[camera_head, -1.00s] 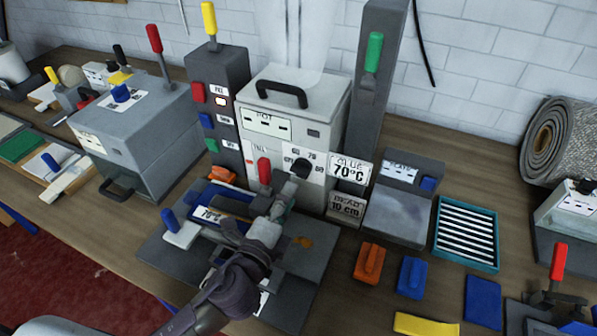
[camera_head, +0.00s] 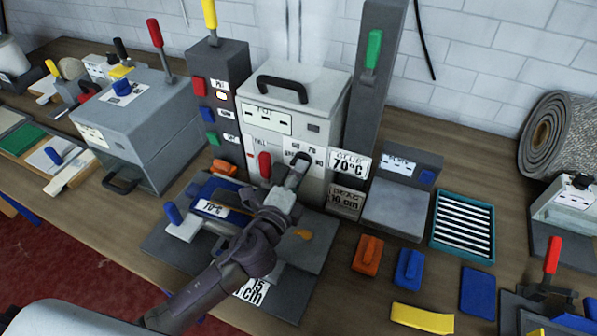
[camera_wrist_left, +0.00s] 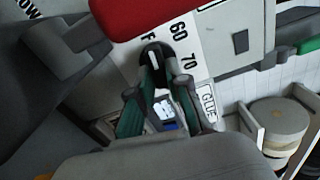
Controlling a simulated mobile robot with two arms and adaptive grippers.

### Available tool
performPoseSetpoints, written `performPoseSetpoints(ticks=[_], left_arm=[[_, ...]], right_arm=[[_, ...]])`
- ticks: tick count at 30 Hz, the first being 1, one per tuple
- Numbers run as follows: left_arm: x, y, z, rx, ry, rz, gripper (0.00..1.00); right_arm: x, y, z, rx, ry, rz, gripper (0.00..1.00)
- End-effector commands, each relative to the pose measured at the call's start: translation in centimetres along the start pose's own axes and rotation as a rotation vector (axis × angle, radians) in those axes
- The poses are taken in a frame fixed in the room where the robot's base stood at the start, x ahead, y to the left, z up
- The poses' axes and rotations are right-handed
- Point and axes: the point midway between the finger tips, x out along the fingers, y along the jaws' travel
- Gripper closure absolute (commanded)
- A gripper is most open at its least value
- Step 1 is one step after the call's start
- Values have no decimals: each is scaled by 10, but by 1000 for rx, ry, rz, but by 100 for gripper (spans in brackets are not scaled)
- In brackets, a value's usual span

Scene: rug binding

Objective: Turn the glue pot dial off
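The glue pot (camera_head: 285,110) is a grey box with a handled lid at the back of the bench. Its black dial (camera_wrist_left: 155,58) has a white mark, with partly visible off lettering, 60 and 70 around it in the left wrist view. I cannot tell exactly which label the mark meets. My left gripper (camera_head: 298,165) is at the dial, hiding most of it in the head view. In the left wrist view its fingers (camera_wrist_left: 158,88) are apart, with the dial between or just beyond their tips; contact is unclear. My right gripper is not in view.
A red lever (camera_head: 265,165) is just left of the dial. A "GLUE 70°C" sign (camera_head: 350,163) stands right of it. Grey posts flank the pot. A fixture with a blue pad (camera_head: 222,194) lies under my arm. Orange (camera_head: 367,254) and blue (camera_head: 409,268) blocks lie to the right.

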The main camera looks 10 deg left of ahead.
Motion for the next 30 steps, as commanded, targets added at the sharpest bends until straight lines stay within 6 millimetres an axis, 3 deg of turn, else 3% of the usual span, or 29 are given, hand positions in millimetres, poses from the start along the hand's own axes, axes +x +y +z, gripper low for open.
performPoseSetpoints(ticks=[17, 18, 22, 30], left_arm=[[0, -1, 0, -147, 0, 0, 100], [0, -1, 0, -147, 0, 0, 80], [0, -1, 0, -146, 0, 0, 59], [0, -1, 0, -144, 0, 0, 58]], right_arm=[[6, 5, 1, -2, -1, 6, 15], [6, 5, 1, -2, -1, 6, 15], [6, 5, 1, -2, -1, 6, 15], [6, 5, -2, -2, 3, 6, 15]])
